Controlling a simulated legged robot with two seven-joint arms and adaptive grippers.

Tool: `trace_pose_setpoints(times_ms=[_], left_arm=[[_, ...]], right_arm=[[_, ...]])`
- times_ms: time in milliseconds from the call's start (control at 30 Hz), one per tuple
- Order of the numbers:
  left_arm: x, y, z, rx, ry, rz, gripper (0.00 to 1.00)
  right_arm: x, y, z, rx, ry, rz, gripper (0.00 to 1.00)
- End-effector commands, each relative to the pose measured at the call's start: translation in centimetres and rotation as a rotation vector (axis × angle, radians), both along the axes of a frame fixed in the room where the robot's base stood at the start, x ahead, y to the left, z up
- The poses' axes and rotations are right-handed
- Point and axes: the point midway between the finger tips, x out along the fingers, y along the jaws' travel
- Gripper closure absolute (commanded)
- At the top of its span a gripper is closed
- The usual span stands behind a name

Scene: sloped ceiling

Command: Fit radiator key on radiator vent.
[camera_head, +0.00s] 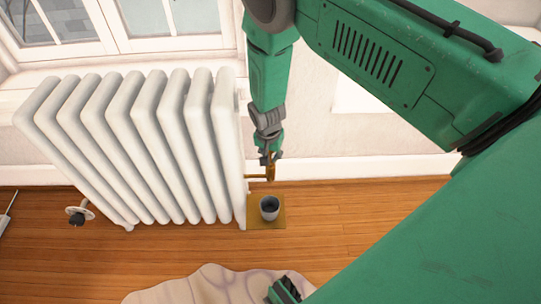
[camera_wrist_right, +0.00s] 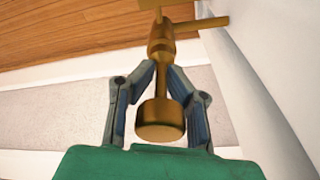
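A brass fitting (camera_head: 257,178) juts from the right end of the white radiator (camera_head: 170,140), low down. My right gripper (camera_head: 269,158) points down beside that end, at brass parts. In the right wrist view, my right gripper (camera_wrist_right: 160,70) has both fingertips closed on the narrow stem of a brass key (camera_wrist_right: 161,120), its round knob between the fingers. The key's far end lies in line with the brass vent (camera_wrist_right: 161,38), which has a side pipe, and appears to meet it. I cannot tell how deeply it is seated.
A dark cup (camera_head: 269,207) stands on a tan square mat (camera_head: 252,219) on the wooden floor, just below the gripper. A valve knob (camera_head: 79,215) is at the radiator's left. A pale rug (camera_head: 190,291) lies in front. Windows and wall are behind.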

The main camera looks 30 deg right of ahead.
Motion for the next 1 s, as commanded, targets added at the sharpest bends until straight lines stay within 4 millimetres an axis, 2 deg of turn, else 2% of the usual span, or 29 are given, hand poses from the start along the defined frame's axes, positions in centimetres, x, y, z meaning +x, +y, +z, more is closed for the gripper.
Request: trace_pose_setpoints(times_ms=[67, 367, 467, 567, 800, 1000], left_arm=[[0.0, 0.0, 0.0, 0.000, 0.000, 0.000, 0.26], [-0.1, 0.0, 0.0, 0.000, -0.002, 0.000, 0.26], [-0.2, 0.0, 0.1, 0.000, -0.003, 0.000, 0.26], [-0.2, 0.0, 0.1, 0.000, -0.003, 0.000, 0.26], [-0.2, 0.0, 0.1, 0.000, -0.003, 0.000, 0.26], [-0.1, 0.0, 0.1, 0.000, -0.003, 0.000, 0.26]], right_arm=[[0.0, 0.0, 0.0, 0.000, 0.000, 0.000, 0.66], [0.0, 0.0, 0.1, 0.000, 0.000, 0.000, 0.66], [0.1, 0.1, 0.8, 0.000, -0.002, 0.000, 0.66], [0.0, 0.3, 2.3, 0.000, -0.004, 0.000, 0.66], [-0.5, 0.9, 7.4, -0.001, -0.004, 0.001, 0.66], [-0.8, 1.3, 10.5, 0.000, -0.001, 0.000, 0.66]])
